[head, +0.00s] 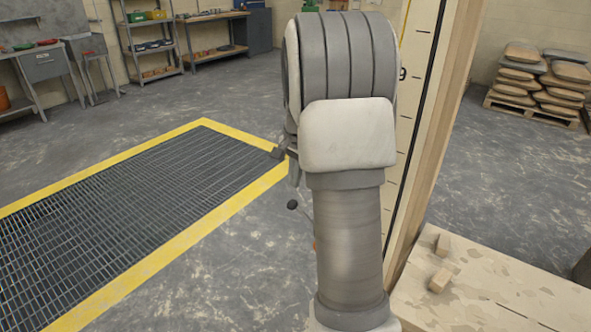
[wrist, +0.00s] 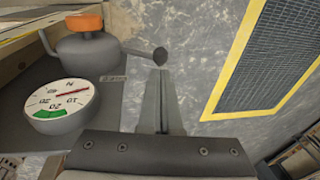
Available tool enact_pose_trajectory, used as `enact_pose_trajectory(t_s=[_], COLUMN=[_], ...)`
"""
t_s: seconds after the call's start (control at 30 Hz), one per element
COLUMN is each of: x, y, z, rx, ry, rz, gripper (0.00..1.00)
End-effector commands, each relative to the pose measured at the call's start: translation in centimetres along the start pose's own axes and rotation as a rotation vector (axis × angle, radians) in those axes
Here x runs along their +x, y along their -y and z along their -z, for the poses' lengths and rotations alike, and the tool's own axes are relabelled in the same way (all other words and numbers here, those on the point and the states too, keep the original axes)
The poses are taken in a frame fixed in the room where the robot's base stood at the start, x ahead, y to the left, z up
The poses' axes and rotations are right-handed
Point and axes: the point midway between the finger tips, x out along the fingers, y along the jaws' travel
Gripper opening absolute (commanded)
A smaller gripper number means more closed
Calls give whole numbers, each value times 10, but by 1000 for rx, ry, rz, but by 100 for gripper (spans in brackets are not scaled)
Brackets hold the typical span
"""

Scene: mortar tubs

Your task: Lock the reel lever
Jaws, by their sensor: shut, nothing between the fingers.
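The reel lever is a thin grey rod with a dark ball knob (wrist: 160,56) in the wrist view. It reaches right from a round grey housing (wrist: 88,52) with an orange cap (wrist: 84,22). In the head view the knob (head: 292,205) shows just left of my arm, and the housing is mostly hidden behind the arm. My gripper (wrist: 163,76) is shut and empty. Its fingertips appear right beside the knob in the wrist view; I cannot tell whether they touch it.
A round white gauge (wrist: 62,102) with a red needle and green sector sits close beside the housing. A yellow-edged floor grate (head: 150,205) lies at left. A wooden post (head: 440,120) and a plywood surface (head: 500,280) with small blocks stand at right.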

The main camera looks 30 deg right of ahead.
Motion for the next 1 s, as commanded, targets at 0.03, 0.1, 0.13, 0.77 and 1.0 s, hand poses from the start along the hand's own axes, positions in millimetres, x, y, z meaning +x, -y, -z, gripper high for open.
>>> enact_pose_trajectory(t_s=[0.03, 0.1, 0.13, 0.77, 1.0], x=[15, 28, 34, 65, 65], y=[-1, -1, -1, 0, 2], z=[-1, -1, -1, 0, 0], rx=[0, 0, 0, -1, -3], ry=[3, 3, 3, 0, 0], rz=[-3, -2, -2, 0, -19], gripper=[0, 0, 0, 0, 0])
